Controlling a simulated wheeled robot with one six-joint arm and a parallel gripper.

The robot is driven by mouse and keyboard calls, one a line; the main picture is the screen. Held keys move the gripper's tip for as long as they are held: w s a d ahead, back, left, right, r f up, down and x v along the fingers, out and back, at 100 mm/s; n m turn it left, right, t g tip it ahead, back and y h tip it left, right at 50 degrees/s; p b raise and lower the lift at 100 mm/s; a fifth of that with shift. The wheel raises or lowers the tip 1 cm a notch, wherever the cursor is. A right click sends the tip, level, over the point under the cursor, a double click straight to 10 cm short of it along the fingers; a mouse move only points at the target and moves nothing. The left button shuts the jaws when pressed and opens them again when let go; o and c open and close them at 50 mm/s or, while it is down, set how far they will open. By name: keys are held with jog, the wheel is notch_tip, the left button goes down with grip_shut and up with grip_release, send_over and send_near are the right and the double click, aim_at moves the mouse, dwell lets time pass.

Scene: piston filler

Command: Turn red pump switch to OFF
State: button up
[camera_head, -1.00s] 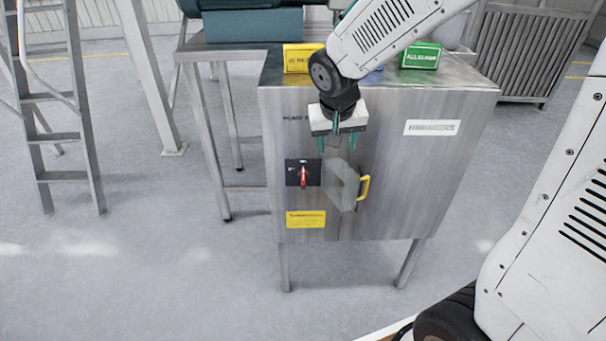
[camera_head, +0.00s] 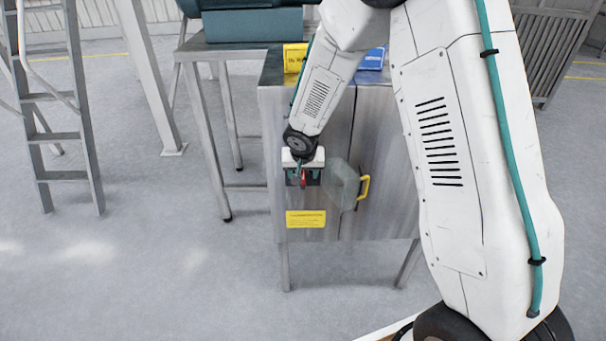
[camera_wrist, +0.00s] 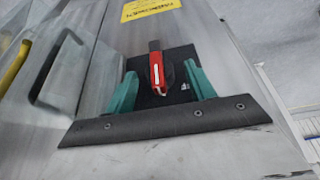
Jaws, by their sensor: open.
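The red pump switch (camera_head: 303,179) is a red rotary handle on a black plate on the front of the steel cabinet (camera_head: 380,215). In the wrist view the red handle (camera_wrist: 157,70) stands between the two green fingers of my gripper (camera_wrist: 160,88), with a gap on each side. The black plate (camera_wrist: 182,62) shows behind it. In the head view my gripper (camera_head: 303,172) is in front of the switch and hides much of the plate. My gripper is open and holds nothing. The switch's markings are too small or hidden to read.
A clear guard cover (camera_head: 341,183) stands swung out just right of the switch, beside a yellow door handle (camera_head: 364,187). A yellow label (camera_head: 306,219) is below the switch. Yellow (camera_head: 294,57) and blue (camera_head: 371,60) boxes sit on the cabinet top.

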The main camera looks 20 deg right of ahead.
jog(key=shift+w+f, duration=0.2)
jog(key=shift+f, duration=0.25)
jog(key=c, duration=1)
jog(key=shift+o, duration=0.2)
jog(key=shift+w+a+f+n+g+h, duration=0.1)
jog(key=shift+a+f+n+g+h, duration=0.35)
jog(key=shift+h, duration=2.3)
jog(key=shift+w+a+f+n+g+h, duration=0.1)
jog(key=shift+n+g+h, duration=0.6)
jog(key=shift+h, duration=2.1)
jog(key=shift+w+a+f+n+g+h, duration=0.2)
jog(key=shift+n+h, duration=0.85)
jog(key=shift+h, duration=1.7)
jog(key=shift+s+f, duration=0.1)
jog(key=shift+s, duration=0.05)
